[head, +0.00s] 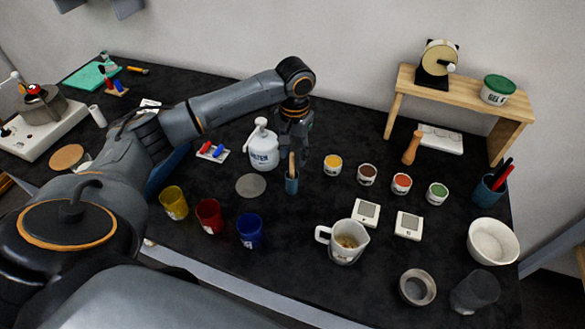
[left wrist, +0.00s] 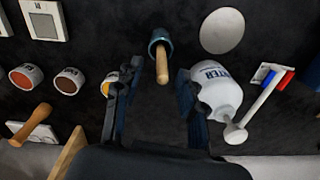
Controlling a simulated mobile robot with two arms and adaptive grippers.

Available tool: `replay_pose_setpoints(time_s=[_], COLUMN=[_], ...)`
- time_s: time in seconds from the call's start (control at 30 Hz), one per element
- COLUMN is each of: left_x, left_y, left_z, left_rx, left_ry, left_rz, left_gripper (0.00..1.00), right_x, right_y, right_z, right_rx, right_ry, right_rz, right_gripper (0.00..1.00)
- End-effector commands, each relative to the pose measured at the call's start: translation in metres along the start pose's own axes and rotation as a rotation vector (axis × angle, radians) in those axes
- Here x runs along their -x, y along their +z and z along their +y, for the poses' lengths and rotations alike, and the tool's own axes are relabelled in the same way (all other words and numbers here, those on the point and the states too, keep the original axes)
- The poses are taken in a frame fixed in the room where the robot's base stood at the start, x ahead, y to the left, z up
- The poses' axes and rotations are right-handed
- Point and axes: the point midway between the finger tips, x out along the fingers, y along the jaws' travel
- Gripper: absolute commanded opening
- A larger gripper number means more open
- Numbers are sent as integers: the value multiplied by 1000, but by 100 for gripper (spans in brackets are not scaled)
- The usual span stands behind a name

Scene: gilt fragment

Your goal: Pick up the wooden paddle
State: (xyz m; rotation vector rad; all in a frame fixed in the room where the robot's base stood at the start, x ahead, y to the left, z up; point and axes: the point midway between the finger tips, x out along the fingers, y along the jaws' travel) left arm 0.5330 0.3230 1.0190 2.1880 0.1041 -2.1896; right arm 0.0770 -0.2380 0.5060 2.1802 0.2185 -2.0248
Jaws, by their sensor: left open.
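The wooden paddle (head: 292,164) stands upright in a small blue holder (head: 292,184) near the middle of the black table. In the left wrist view the paddle (left wrist: 162,66) shows as a rounded wooden stick rising out of the blue holder (left wrist: 158,38). My left gripper (head: 294,146) points down just behind and above the paddle in the head view. In the left wrist view my left gripper (left wrist: 159,72) is open, with the paddle showing between its two fingers. I cannot see finger contact with it. The paddle's lower end is hidden in the holder. My right gripper is not in view.
A white bottle (head: 263,148) stands close left of the gripper; in the left wrist view the bottle (left wrist: 216,92) is beside the right finger. A yellow-topped jar (head: 333,165) is close on the other side. A measuring jug (head: 345,243) and coloured cups (head: 209,215) stand nearer me.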

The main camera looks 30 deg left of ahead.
Motion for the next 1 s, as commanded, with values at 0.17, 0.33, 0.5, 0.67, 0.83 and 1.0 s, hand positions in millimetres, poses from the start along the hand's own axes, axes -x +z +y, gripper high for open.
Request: replay_pose_setpoints(time_s=[0.17,0.33,0.5,0.67,0.83,1.0], left_x=[-23,-44,-48,-48,-48,-47], left_y=[4,3,3,3,3,3], left_z=[-1,-1,-1,-1,-1,-1], left_rx=[0,0,-1,-1,-1,-1], left_ry=[-1,-2,-1,-1,-1,-1], left_rz=[-6,-2,-1,-1,-1,-1], left_gripper=[40,40,40,26,0,0], right_x=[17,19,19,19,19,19], right_y=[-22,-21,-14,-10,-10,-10], right_z=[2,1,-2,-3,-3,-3], right_rx=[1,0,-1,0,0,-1], right_ry=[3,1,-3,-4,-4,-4], right_rz=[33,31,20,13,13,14], right_gripper=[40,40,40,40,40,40])
